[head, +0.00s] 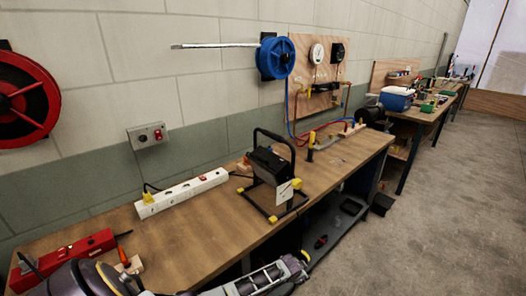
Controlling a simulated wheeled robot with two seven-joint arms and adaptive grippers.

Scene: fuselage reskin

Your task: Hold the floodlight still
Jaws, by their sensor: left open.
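The floodlight (268,166) is black, on a tubular stand with yellow feet and a white tag. It stands upright on the wooden workbench (215,238), near its front edge. My left gripper (301,262) is low in the head view, just off the front edge of the bench and below the floodlight in the picture. It is open and appears apart from the floodlight. My right gripper does not show.
A white power strip (182,193) lies left of the floodlight. A red tool (72,258) lies at the bench's left end. A board with gauges (318,70) and hoses stands behind to the right. The concrete floor (440,210) at right is clear.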

